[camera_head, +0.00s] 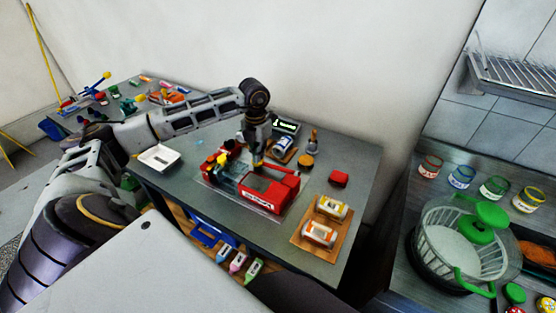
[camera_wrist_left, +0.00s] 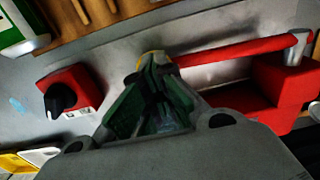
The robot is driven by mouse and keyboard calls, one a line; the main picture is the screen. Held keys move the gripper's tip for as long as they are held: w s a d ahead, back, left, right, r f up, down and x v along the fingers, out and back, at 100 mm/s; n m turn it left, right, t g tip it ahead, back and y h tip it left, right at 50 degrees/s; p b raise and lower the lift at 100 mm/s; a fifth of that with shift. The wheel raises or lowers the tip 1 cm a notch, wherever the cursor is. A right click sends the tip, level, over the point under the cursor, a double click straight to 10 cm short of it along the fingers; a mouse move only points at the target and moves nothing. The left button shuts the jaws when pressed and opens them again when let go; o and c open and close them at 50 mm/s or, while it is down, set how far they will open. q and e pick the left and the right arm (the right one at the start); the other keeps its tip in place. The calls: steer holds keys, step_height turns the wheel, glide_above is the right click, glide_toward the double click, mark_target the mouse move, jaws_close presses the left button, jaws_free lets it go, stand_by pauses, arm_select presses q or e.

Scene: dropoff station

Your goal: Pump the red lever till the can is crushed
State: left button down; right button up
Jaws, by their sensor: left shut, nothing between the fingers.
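The red crusher (camera_head: 262,194) stands on the grey table. Its red lever (camera_head: 281,170) lies almost level along the top; in the left wrist view the lever (camera_wrist_left: 235,51) runs from a grey pivot on the right to beside my fingertips. My left gripper (camera_head: 257,161) is shut and empty, pointing down at the lever's end. In the left wrist view the gripper (camera_wrist_left: 155,68) covers part of that end, and I cannot tell whether it touches. A can inside the crusher cannot be made out. My right gripper is not in view.
Two cans (camera_head: 331,207) lie on a wooden tray (camera_head: 302,246) at front right. A blue-white can (camera_head: 282,145) is behind the crusher. A white tray (camera_head: 158,157) is at left.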

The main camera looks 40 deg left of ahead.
arm_select(q)
steer(key=shift+d+r+p, duration=0.25)
steer(key=shift+r+p, duration=0.55)
steer(key=shift+r, duration=0.35)
steer(key=shift+w+d+r+p, duration=0.15)
steer(key=shift+r+p, duration=0.75)
steer(key=shift+r, duration=0.55)
steer(key=shift+s+d+r+p, duration=0.15)
steer(key=shift+r+p, duration=0.75)
steer(key=shift+r, duration=0.55)
steer(key=shift+w, duration=0.1)
step_height(320, 180, up, 4)
steer(key=shift+p, duration=1.25)
steer(key=shift+f, duration=0.1)
